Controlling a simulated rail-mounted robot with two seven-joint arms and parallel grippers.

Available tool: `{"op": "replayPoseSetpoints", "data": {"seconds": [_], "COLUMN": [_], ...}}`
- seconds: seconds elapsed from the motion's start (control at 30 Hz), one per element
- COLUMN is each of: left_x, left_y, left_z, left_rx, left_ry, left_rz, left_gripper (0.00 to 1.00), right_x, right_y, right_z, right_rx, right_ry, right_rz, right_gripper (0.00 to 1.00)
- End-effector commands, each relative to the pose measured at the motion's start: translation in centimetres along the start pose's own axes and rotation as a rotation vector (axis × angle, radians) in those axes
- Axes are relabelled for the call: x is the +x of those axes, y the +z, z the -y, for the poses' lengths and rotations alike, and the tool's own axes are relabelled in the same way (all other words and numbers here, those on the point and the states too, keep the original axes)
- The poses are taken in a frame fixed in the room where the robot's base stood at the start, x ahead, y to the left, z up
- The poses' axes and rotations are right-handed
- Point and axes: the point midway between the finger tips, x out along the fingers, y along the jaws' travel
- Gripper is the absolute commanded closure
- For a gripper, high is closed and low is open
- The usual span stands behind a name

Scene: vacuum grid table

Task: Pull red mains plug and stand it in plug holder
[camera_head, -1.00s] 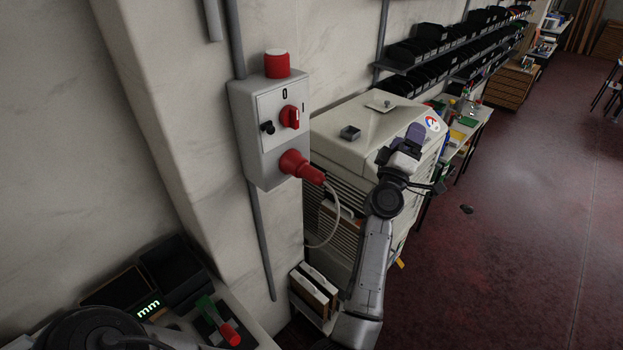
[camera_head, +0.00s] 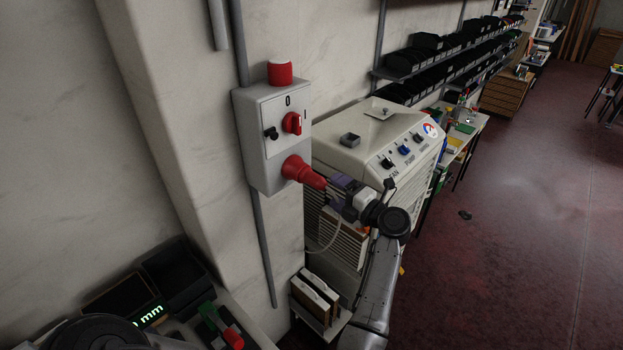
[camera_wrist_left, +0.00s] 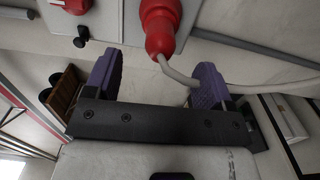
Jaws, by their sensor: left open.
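The red mains plug (camera_head: 305,173) sits in the socket on the grey wall box (camera_head: 272,135), pointing out and slightly down. Its pale cable hangs below. My left gripper (camera_head: 337,187) is just beyond the plug's cable end, open and empty. In the left wrist view, the purple fingers (camera_wrist_left: 155,70) are spread wide. The plug (camera_wrist_left: 160,25) and its cable lie ahead of the gap between them, with no visible contact. My right gripper is not in view.
A pipe runs down the wall. Trays and a display (camera_head: 150,313) lie at lower left.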

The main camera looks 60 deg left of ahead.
Motion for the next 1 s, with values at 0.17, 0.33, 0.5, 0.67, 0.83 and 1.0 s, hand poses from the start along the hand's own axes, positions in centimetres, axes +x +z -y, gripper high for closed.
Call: {"op": "replayPoseSetpoints", "data": {"seconds": [0.17, 0.33, 0.5, 0.67, 0.83, 1.0], "left_x": [0.0, 0.0, 0.0, 0.6, 2.3, 4.5], "left_y": [-0.5, -0.5, -0.5, -0.5, -0.5, -0.6], "left_z": [0.2, 0.1, 0.1, 0.1, 0.0, 0.0], "left_rx": [0.028, 0.033, 0.033, 0.033, 0.033, 0.033], "left_ry": [-0.011, -0.01, -0.009, -0.008, -0.008, -0.008], "left_rz": [-0.03, -0.028, -0.027, -0.029, -0.029, -0.029], "left_gripper": [0.23, 0.23, 0.23, 0.23, 0.23, 0.23], "right_x": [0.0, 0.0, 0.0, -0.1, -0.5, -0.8], "right_y": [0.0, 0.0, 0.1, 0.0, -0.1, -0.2], "right_z": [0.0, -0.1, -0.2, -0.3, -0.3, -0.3], "right_rx": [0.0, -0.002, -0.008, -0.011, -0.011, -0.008], "right_ry": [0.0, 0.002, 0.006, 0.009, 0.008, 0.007], "right_rz": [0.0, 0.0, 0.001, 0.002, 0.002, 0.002], "right_gripper": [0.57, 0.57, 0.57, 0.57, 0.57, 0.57]}}
